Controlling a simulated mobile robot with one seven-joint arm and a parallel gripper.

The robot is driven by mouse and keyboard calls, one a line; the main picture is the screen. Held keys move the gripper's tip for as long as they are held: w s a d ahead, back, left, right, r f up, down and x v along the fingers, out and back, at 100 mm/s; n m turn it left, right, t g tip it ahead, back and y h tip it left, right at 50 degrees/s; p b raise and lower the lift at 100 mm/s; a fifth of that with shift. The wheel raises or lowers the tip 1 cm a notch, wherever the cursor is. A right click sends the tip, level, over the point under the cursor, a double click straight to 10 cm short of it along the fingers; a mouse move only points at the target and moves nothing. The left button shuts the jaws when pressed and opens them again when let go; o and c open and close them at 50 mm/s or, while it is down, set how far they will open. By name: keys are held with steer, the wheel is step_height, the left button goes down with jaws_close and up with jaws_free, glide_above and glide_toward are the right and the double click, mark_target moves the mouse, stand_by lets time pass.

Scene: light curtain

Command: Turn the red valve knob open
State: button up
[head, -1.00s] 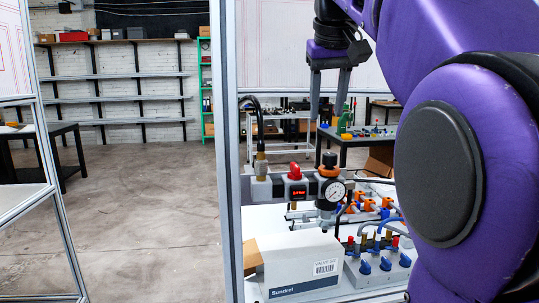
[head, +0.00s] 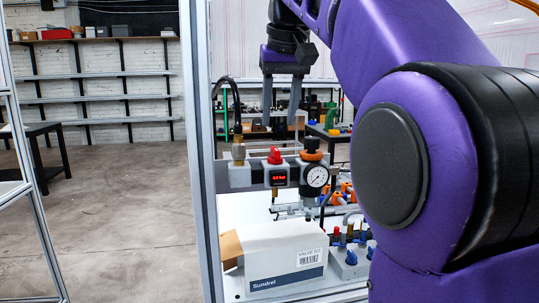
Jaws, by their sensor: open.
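The red valve knob (head: 275,155) sits on top of a grey valve block with a red digital display (head: 278,178), in the middle of the head view. A round pressure gauge (head: 317,175) with an orange-and-black knob (head: 311,146) is right beside it. My gripper (head: 280,118) points down with its two grey fingers apart. In the picture it hangs above the red knob, with nothing between the fingers. I cannot tell its exact depth relative to the knob.
A black hose (head: 237,105) rises from a brass fitting left of the knob. A white carton (head: 275,258) stands in front, below the valve row. Blue and red fittings (head: 350,257) are at its right. A metal frame post (head: 201,150) stands at the left.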

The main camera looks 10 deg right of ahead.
mark_target(275, 149)
steer(key=b+x, duration=0.2)
steer(key=x, duration=0.5)
steer(key=shift+w+f, duration=0.1)
steer(key=shift+w, duration=0.05)
jaws_close()
